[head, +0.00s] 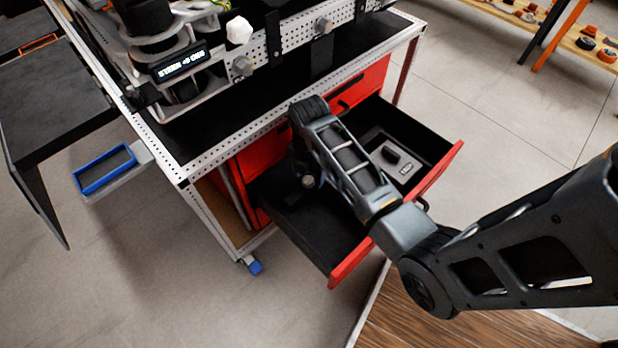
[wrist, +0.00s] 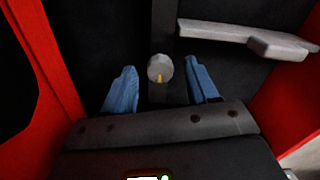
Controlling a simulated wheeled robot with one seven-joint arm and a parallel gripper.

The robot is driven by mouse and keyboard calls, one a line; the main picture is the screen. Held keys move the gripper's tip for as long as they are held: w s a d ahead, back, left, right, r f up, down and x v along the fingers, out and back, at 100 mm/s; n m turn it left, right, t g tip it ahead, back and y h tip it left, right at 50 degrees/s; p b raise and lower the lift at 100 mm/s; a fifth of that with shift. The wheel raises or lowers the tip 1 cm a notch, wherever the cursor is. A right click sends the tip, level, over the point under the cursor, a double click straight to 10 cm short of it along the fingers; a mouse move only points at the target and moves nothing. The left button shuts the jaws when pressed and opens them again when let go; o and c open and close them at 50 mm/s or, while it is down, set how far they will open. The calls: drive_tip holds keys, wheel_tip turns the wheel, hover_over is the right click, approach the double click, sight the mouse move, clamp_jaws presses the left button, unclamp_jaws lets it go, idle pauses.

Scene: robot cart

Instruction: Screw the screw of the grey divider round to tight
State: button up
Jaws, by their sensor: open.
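My gripper (wrist: 162,76) is open, with one blue finger on each side of the screw and a visible gap to both. In the head view a small grey knob (head: 308,181), likely the same screw, shows beside my arm inside the open drawer. My arm hides the gripper's fingers and much of the divider there.
The red-fronted drawer (head: 345,262) is pulled out of the cart (head: 190,172). A light grey tray (head: 404,171) with a black item lies in its right part; a light grey edge (wrist: 240,35) shows in the wrist view. Red walls (wrist: 45,70) flank my gripper.

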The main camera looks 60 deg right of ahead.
drive_tip(key=shift+f, duration=0.65)
drive_tip(key=c, duration=1.1)
